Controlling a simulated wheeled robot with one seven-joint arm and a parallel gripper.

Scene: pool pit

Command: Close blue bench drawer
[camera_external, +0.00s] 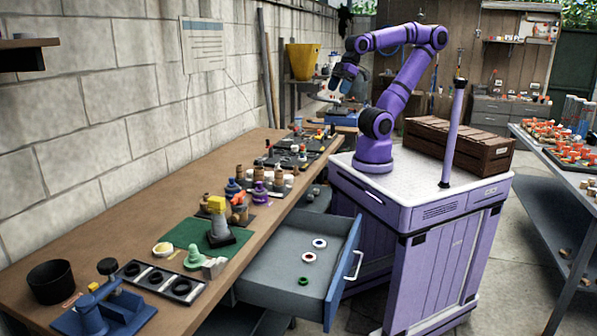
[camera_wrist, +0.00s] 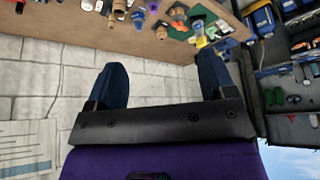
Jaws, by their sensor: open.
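The blue bench drawer (camera_external: 285,262) is pulled out from under the front of the wooden bench in the external view. Its blue front panel (camera_external: 342,278) carries a pale handle (camera_external: 353,265) and faces right, close to my base. Two white-rimmed rings and a green ring lie inside the drawer. My gripper (camera_external: 338,84) is raised over the far part of the bench, well away from the drawer. In the wrist view its two blue fingers (camera_wrist: 160,85) are spread wide with nothing between them. The drawer is not recognizable in the wrist view.
The bench top (camera_external: 122,231) holds a green mat (camera_external: 190,236), a black tray (camera_external: 160,281), bottles and a black cup (camera_external: 51,281). A block wall (camera_external: 100,110) runs behind it. A wooden crate (camera_external: 458,145) sits on my base. Another table (camera_external: 565,165) stands at right.

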